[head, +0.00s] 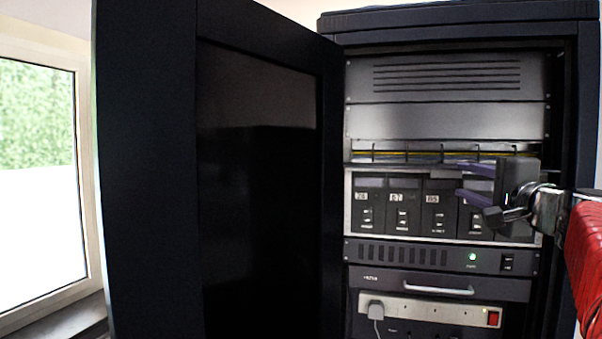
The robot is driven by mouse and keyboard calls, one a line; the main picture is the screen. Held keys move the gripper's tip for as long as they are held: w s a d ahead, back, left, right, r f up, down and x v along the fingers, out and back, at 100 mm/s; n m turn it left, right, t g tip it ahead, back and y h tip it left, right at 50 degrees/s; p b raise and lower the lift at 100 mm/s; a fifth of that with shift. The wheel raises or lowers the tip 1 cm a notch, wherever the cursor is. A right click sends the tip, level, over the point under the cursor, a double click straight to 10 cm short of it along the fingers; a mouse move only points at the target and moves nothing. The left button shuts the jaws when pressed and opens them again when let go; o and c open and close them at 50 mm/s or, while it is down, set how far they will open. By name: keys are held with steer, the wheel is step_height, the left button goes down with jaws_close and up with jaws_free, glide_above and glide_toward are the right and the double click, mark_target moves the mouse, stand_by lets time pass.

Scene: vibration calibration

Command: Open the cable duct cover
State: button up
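The cable duct (395,151) is a narrow dark slotted strip with a yellow line running along it, in the upper middle of the open rack in the head view. I cannot clearly tell its cover apart from the strip or the plain grey panel (446,120) above. My gripper (460,181) comes in from the right with its two purple fingers pointing left. The fingers are spread apart one above the other, with no object visible between them. They stand in front of the module row just below the duct and hide part of it. Contact with the duct cannot be told.
The rack door (260,180) stands open on the left. Below the duct are numbered modules (400,205), a unit with a green light (410,255), a drawer with a handle (437,289) and a power strip (430,311) with a plug. A window (38,170) is far left.

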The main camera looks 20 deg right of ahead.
mark_target(447, 176)
steer(key=x, duration=0.8)
steer(key=shift+w, duration=0.35)
steer(key=shift+f, duration=0.2)
jaws_close()
